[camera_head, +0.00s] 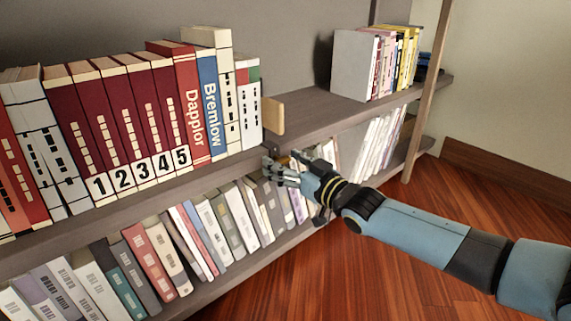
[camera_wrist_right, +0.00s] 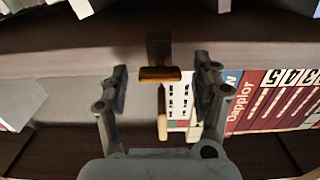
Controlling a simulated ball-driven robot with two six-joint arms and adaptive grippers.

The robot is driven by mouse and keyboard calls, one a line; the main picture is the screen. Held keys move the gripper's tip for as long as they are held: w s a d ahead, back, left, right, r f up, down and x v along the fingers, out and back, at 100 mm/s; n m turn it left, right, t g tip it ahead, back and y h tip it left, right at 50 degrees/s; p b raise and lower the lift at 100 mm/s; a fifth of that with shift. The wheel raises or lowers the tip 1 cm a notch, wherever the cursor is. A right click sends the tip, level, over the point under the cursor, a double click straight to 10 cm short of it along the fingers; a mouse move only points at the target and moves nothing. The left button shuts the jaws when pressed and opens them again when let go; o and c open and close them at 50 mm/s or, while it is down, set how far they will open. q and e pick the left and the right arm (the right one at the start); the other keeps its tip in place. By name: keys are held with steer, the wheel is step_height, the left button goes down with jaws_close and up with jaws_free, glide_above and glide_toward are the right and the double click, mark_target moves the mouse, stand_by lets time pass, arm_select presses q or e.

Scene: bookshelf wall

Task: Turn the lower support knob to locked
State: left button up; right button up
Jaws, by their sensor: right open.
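The knob, a short brass-coloured bar (camera_wrist_right: 160,74) on a dark mount, shows in the right wrist view at the front edge of a shelf. It lies crosswise in that view. My right gripper (camera_wrist_right: 161,76) is open, with one finger on each side of the knob and a gap on both sides. I cannot read any lock marking. My left gripper is not in view.
A wooden bookend (camera_head: 273,115) stands beside the row of upright books (camera_head: 128,110) on the upper shelf (camera_head: 315,112), just above my right gripper. More books (camera_head: 215,225) fill the lower shelf. The wooden floor (camera_head: 345,270) in front is clear.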

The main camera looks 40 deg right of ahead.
steer(key=c, duration=1.2)
steer(key=shift+o, duration=0.2)
